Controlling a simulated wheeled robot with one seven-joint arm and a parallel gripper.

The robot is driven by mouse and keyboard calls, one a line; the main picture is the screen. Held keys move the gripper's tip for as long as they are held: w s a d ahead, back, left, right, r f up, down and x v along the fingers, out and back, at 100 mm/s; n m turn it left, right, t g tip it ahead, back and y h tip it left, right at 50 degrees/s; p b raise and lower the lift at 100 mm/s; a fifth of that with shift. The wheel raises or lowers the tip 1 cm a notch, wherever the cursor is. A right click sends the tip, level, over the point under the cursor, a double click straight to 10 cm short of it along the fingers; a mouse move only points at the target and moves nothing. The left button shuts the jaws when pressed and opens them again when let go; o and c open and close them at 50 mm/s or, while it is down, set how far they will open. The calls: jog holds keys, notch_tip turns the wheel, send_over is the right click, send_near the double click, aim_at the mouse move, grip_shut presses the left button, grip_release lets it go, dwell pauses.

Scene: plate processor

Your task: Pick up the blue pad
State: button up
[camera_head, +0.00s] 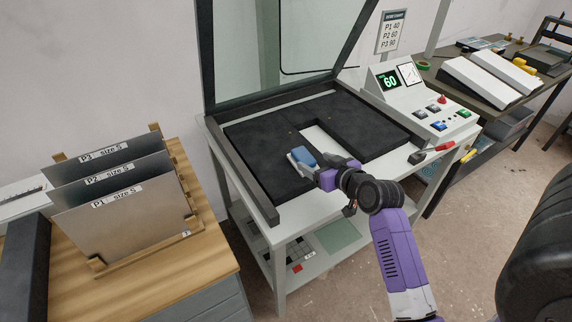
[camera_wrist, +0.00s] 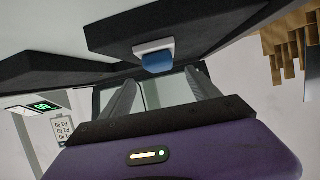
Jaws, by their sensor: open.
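The blue pad (camera_head: 304,156) lies on the black bed (camera_head: 262,146) of the processor, near the front left of its pale cut-out, with a white part at its side. My gripper (camera_head: 312,168) is low over the bed, close to the pad in the head view. In the wrist view the blue pad (camera_wrist: 157,63) and its white part lie just past the fingertips of my open gripper (camera_wrist: 161,80), roughly between them. The fingers look empty. Whether they touch the pad cannot be told.
The raised glass lid (camera_head: 280,45) stands behind the bed. A control panel (camera_head: 425,104) showing 60 is to the right, with a red-handled tool (camera_head: 437,148) in front. Upright plates (camera_head: 126,204) stand in a wooden rack at left.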

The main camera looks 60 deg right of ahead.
aim_at(304, 155)
jog(key=x, duration=0.3)
jog(key=shift+w, duration=0.2)
jog(key=shift+p+x, duration=0.6)
jog(key=shift+x, duration=1.6)
jog(key=c, duration=1.2)
